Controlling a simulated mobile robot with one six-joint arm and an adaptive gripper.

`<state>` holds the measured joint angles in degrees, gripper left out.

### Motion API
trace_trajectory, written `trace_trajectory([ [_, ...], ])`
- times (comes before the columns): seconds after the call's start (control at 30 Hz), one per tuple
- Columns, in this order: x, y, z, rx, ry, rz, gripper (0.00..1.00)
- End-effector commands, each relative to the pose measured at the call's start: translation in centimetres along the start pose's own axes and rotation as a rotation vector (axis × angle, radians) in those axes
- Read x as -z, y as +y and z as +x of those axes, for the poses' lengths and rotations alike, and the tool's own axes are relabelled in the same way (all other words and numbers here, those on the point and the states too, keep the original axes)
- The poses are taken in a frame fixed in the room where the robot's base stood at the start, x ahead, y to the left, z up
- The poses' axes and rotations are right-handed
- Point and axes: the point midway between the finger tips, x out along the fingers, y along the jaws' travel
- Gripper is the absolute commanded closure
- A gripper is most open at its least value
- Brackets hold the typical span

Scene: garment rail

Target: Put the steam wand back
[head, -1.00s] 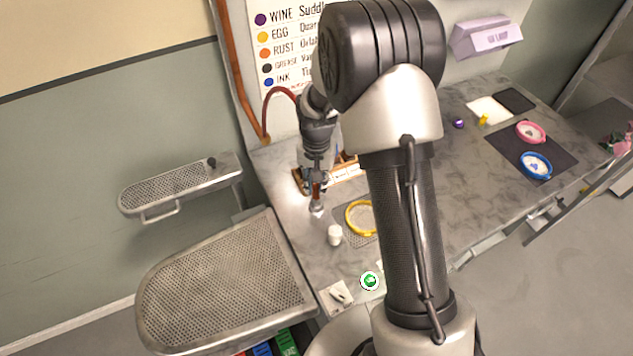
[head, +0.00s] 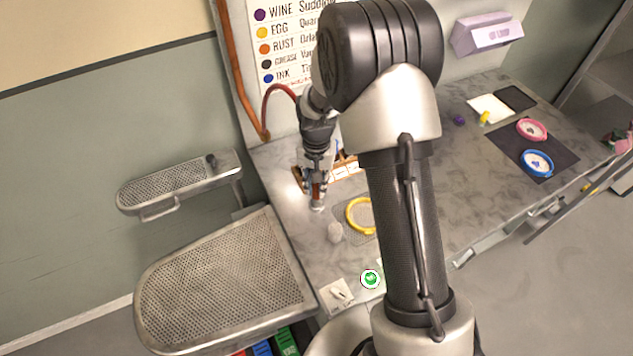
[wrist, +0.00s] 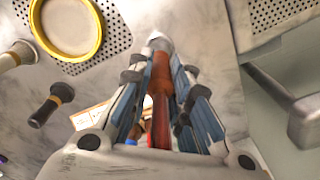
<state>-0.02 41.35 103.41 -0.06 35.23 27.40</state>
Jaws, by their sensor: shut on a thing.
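The steam wand (wrist: 160,80) is a reddish-brown rod with a pale metal tip. My gripper (wrist: 160,72) is shut on it, with a finger on either side, in the wrist view. In the head view my gripper (head: 315,183) points down over the counter at the left of my arm, and the wand's tip (head: 317,206) shows below the fingers. I cannot tell whether the tip touches the counter. A reddish hose (head: 270,95) loops from the wall pipe towards my wrist. Its join to the wand is hidden, and no wand holder can be made out clearly.
A low wooden rack (head: 343,171) is behind my gripper. Perforated metal boards (head: 228,280) stand at the left. A green round button (head: 371,279) is at the front.

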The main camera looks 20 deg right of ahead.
Motion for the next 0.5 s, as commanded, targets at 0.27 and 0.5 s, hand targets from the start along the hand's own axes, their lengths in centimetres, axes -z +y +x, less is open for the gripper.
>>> trace_trajectory([
  [0.27, 0.01, -0.01, 0.20, 0.000, 0.000, 0.000, 1.00],
  [0.5, 0.01, -0.01, 0.19, 0.000, 0.000, 0.000, 0.74],
])
